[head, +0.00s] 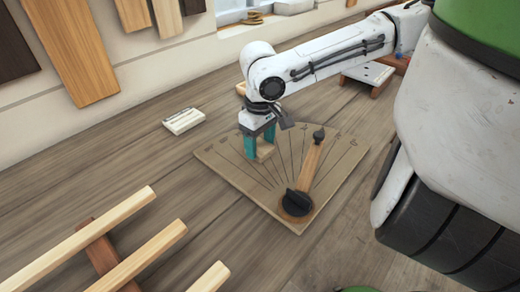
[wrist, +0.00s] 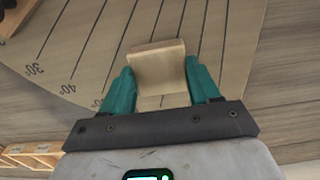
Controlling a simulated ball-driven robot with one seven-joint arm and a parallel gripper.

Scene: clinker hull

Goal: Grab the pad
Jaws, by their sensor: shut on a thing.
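The pad looks like a small light wooden block (head: 265,152), and it also shows in the wrist view (wrist: 157,68). My gripper (head: 260,144) points down over the left part of a board marked with angle lines (head: 222,157). Its two teal fingers (wrist: 160,88) are shut on the block, one on each side. The block is low at the board's surface; I cannot tell whether it touches the board. Its faces against the fingers are hidden.
A wooden pointer arm (head: 310,166) with a black knob (head: 296,203) lies on the board, right of my gripper. Wooden bars (head: 138,262) stand at the front left. Bare planks lie between.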

